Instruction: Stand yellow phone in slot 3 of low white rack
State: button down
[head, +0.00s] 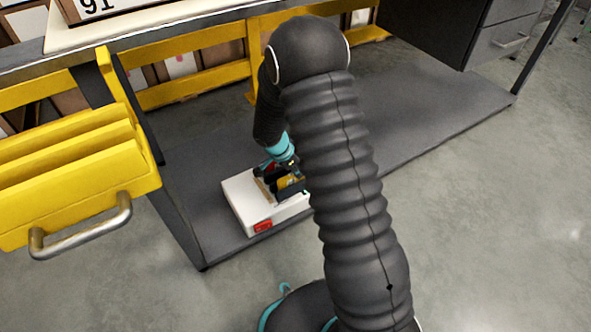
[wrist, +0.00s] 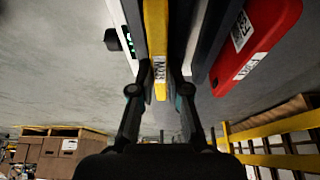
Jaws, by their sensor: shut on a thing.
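The low white rack (head: 240,199) sits on the grey lower shelf of the bench, with a red patch on its front. My gripper (head: 284,181) is over the rack and partly hidden by my arm. In the wrist view my gripper (wrist: 160,84) is shut on the yellow phone (wrist: 156,35), which is held edge-on with a white label facing the camera. The yellow phone also shows, small, in the head view (head: 291,183). Whether it rests in a slot, and which one, I cannot tell. A red phone (wrist: 262,38) with white labels is beside it on the right, apart from it.
Left of the phone in the wrist view is a black part with green lights (wrist: 131,42). The grey shelf (head: 430,110) is clear to the right.

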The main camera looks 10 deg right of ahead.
dwell(0.4)
jog(key=c, duration=1.1)
grip_release()
jog(key=v, duration=1.2)
notch_tip(320, 180, up, 7)
jog(key=shift+p, duration=1.25)
